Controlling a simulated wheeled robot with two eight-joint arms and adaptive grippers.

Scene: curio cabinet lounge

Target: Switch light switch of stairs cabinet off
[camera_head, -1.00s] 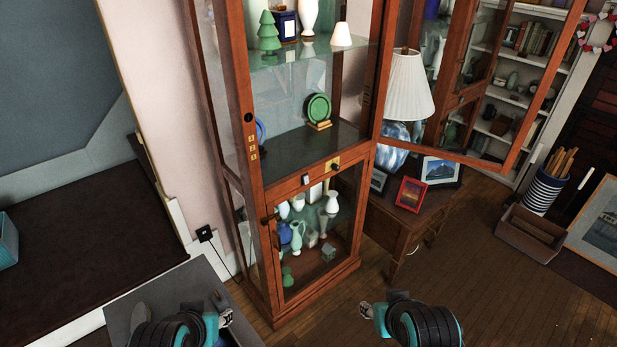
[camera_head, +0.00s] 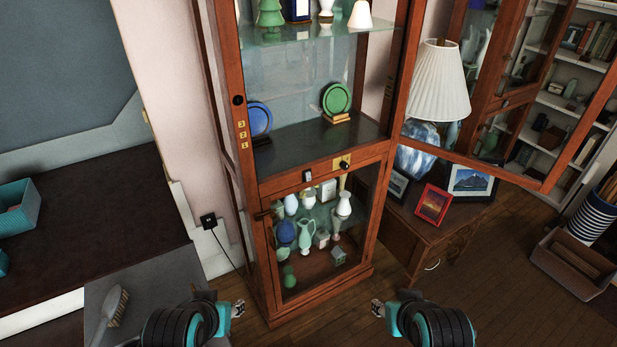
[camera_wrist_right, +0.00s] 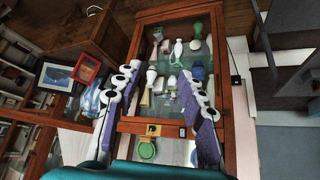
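The tall wooden glass cabinet (camera_head: 229,62) stands in front of me. Its middle rail carries a small pale and dark rocker switch (camera_head: 307,176) and, to its right, a brass plate with a dark knob (camera_head: 345,164). The switch (camera_wrist_right: 182,132) also shows in the right wrist view; its on or off position is too small to tell. My right gripper (camera_head: 377,308) is low in the head view, apart from the cabinet. In the wrist view its fingers (camera_wrist_right: 160,72) are spread and empty. My left gripper (camera_head: 238,309) is low left of it; its opening is unclear.
The upper glass door (camera_head: 545,185) stands open to the right. Behind it are a lamp (camera_head: 437,85) and a small table with a red picture frame (camera_head: 433,204). A grey surface with a brush (camera_head: 117,306) is at lower left. Open floor lies at lower right.

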